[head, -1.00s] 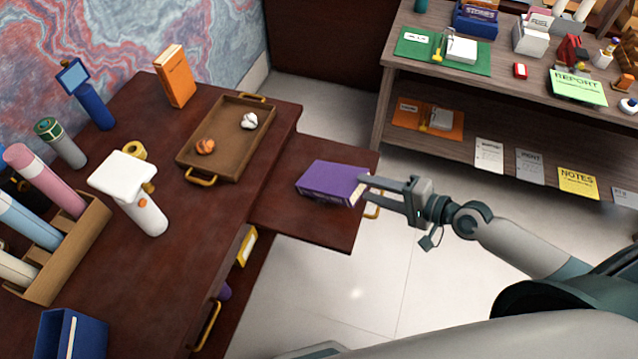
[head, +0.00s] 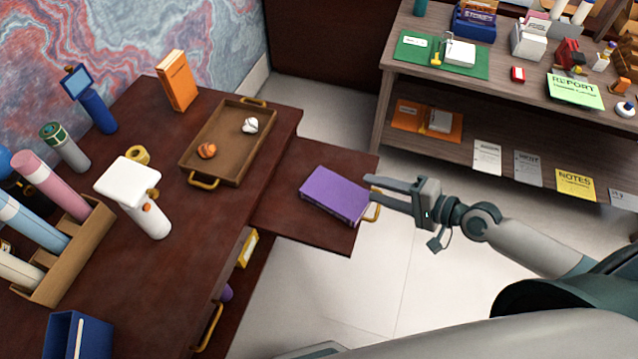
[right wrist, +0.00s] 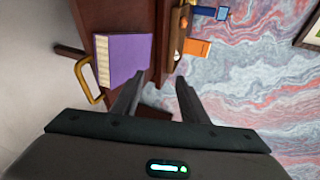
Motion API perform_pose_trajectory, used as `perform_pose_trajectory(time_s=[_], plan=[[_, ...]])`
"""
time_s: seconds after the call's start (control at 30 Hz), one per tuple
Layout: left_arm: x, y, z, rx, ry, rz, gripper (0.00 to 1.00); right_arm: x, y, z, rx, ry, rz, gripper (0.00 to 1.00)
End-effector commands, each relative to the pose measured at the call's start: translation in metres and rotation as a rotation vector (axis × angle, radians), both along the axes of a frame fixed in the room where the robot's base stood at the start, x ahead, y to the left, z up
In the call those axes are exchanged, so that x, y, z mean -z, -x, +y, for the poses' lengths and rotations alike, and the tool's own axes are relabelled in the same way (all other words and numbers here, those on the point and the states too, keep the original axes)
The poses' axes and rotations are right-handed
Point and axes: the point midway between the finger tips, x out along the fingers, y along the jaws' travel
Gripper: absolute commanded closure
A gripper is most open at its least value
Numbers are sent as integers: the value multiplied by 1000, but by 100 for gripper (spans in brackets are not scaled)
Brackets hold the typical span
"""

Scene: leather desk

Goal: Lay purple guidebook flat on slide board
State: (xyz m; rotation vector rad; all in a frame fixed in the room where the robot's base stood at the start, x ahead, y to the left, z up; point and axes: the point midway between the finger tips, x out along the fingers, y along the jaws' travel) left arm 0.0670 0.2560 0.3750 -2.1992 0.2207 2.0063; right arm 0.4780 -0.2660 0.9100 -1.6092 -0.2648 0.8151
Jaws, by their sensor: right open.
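The purple guidebook (head: 336,193) lies flat on the slide board (head: 325,237), the dark red-brown board that sticks out from the desk. It lies near the board's right edge, by the brass handle. My right gripper (head: 370,190) is open and empty, just right of the book. The book also shows in the right wrist view (right wrist: 126,58), with its pale page edge visible, to the left of my open right fingers (right wrist: 158,95). My left gripper does not show.
On the desk are a wooden tray (head: 190,160) holding two crumpled balls, an orange book (head: 177,80), a white lamp-like device (head: 128,180) and a wooden rack of rolls (head: 75,255). A shelf unit (head: 385,90) stands at the back right. Open floor lies between.

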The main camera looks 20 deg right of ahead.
Motion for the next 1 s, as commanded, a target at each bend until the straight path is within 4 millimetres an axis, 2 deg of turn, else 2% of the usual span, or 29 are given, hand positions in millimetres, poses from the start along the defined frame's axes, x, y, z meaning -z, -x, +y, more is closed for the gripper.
perform_pose_trajectory(time_s=[0.03, 0.1, 0.3, 0.87, 1.0], plan=[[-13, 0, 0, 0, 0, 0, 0, -15, 3, -3, -1, 2, 1, 60], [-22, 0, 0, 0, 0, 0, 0, -26, 6, -5, 0, 1, 1, 60], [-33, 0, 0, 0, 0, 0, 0, -43, 13, -10, 0, -1, 1, 60], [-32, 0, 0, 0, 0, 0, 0, -42, 13, -11, 1, 0, 0, 60], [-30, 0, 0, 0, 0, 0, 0, -34, 11, -15, 7, 16, -4, 60]])
